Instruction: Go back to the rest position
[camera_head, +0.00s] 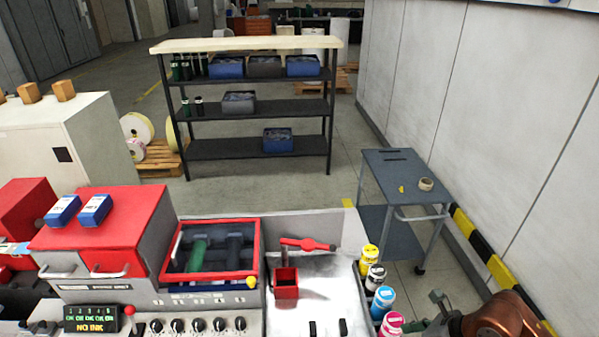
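Part of my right arm (500,318), copper-brown with a dark grey end piece, shows at the bottom right edge. It is beside the row of ink bottles. Its gripper fingers cannot be made out, and a small dark green shape beside the grey piece is too cut off to name. My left gripper is not in view. The label machine (105,235) is red and grey, and its small display (91,318) reads "NO INK".
Yellow (369,257), black (375,277), cyan (382,301) and magenta (391,324) bottles line the machine's right edge. A grey cart (401,176) stands right, a shelf rack (246,104) behind, with clear floor between.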

